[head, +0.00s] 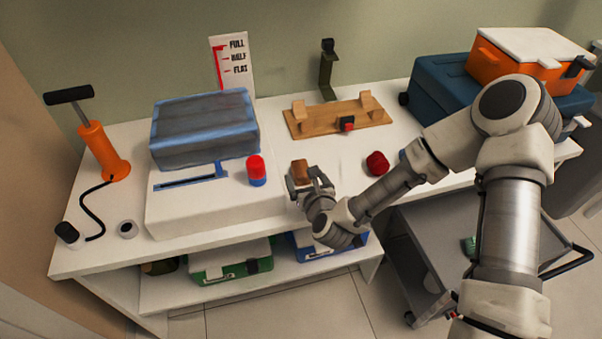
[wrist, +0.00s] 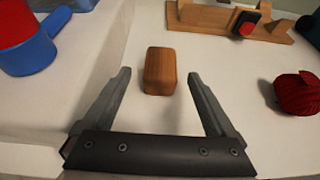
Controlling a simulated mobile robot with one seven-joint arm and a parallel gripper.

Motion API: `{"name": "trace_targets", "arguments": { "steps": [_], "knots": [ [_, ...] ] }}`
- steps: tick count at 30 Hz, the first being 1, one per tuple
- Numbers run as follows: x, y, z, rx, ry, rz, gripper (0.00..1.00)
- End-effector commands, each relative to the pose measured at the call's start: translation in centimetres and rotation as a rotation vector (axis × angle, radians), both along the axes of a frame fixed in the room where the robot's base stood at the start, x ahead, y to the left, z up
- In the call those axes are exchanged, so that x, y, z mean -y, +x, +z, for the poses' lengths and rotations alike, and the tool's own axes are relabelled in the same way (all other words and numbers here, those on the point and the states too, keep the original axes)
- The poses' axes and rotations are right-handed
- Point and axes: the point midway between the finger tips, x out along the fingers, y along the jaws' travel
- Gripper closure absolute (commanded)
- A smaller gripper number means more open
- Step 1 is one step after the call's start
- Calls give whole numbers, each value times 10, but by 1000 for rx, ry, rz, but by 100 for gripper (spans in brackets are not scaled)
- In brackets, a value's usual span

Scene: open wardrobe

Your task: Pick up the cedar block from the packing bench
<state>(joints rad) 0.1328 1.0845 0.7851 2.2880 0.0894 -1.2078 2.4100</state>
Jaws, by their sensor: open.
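The cedar block (head: 300,170) is a small reddish-brown wooden block on the white packing bench (head: 275,125). In the wrist view the block (wrist: 160,71) lies just beyond my fingertips, about midway between their lines. My gripper (head: 310,181) is open and empty, low over the front part of the bench. In the wrist view its two fingers (wrist: 157,77) stand apart on either side, and nothing is between them. In the head view the gripper partly covers the near side of the block.
A red and blue cylinder (head: 257,170) stands left of the block, on a raised white platform (head: 210,205). A dark red ball-like item (head: 377,163) is to the right. A wooden rack (head: 335,118) lies behind. A blue wrapped bundle (head: 205,130) is at back left.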

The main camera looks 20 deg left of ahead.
Motion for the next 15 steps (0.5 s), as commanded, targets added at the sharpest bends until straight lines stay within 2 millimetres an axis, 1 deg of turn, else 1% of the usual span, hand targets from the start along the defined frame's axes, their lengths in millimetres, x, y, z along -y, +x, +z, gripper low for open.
{"name": "trace_targets", "arguments": {
  "steps": [6, 9, 15],
  "knots": [
    [-15, 27, -10, 3, 0, -1, 9],
    [-20, 35, -13, 2, -1, -1, 9],
    [-22, 40, -15, 0, -2, -1, 9]
  ]
}}
